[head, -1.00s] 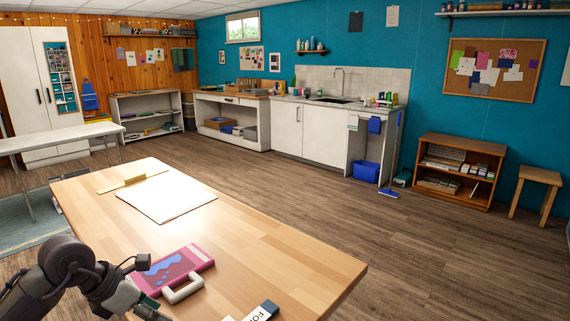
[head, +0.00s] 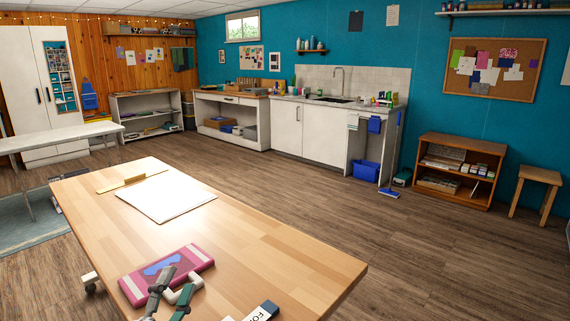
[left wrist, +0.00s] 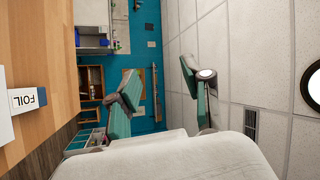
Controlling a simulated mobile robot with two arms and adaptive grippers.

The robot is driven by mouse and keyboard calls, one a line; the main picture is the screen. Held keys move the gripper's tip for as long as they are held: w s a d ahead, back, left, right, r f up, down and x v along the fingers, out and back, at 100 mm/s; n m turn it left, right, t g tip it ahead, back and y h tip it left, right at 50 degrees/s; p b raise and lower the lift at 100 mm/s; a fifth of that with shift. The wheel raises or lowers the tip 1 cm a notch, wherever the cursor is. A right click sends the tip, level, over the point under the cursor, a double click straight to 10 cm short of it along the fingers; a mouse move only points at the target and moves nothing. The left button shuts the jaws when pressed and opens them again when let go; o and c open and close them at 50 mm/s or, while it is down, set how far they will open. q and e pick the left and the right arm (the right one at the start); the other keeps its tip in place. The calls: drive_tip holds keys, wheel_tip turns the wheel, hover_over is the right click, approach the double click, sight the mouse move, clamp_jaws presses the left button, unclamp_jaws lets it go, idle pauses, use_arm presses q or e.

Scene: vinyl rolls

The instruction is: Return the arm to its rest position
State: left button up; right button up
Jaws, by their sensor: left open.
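My left gripper (head: 176,282) shows at the bottom of the head view, over the near edge of the wooden table (head: 250,240). Its two grey-green fingers point up in the picture and stand apart, with nothing held. They overlap a pink box with a blue patch (head: 136,287) and a white handle-like loop (head: 193,284). Whether they touch these I cannot tell. In the left wrist view the gripper (left wrist: 158,82) is open and empty, facing the wall and ceiling. My right gripper is not in view.
A white sheet (head: 166,197) and a yellowish strip (head: 133,182) lie at the far end. The table's middle is clear.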

use_arm(q)
drive_tip(key=s+a+f+n+g+y, duration=0.2)
drive_tip(key=f+n+g+y, duration=0.15)
drive_tip(key=f, duration=0.25)
drive_tip(key=s+a+f+n+g+y, duration=0.2)
drive_tip(key=a+f+n, duration=0.1)
drive_tip(key=f+n, duration=0.2)
drive_tip(key=s+d+f+n+g+h, duration=0.1)
drive_tip(key=s+d+f+n+g, duration=0.1)
drive_tip(key=s+f+g, duration=0.7)
drive_tip(key=s+d+f+n+g+h, duration=0.1)
drive_tip(key=s+d+f+n+g, duration=0.15)
drive_tip(key=s+f, duration=0.7)
drive_tip(key=s+f+g+p, duration=0.1)
drive_tip(key=s+f+p, duration=0.15)
drive_tip(key=f, duration=0.85)
drive_tip(key=s+f+g+p, duration=0.1)
drive_tip(key=s+f, duration=0.2)
drive_tip(key=f, duration=0.9)
drive_tip(key=s+a+f+g+p, duration=0.1)
drive_tip(key=s+a+f+p, duration=0.1)
drive_tip(key=s+f, duration=0.9)
drive_tip(key=s+a, duration=0.1)
drive_tip(key=s, duration=0.3)
drive_tip(key=shift+s+f, duration=0.15)
drive_tip(key=shift+s+a+f, duration=0.1)
drive_tip(key=shift+s, duration=0.05)
drive_tip(key=shift+c, duration=0.7)
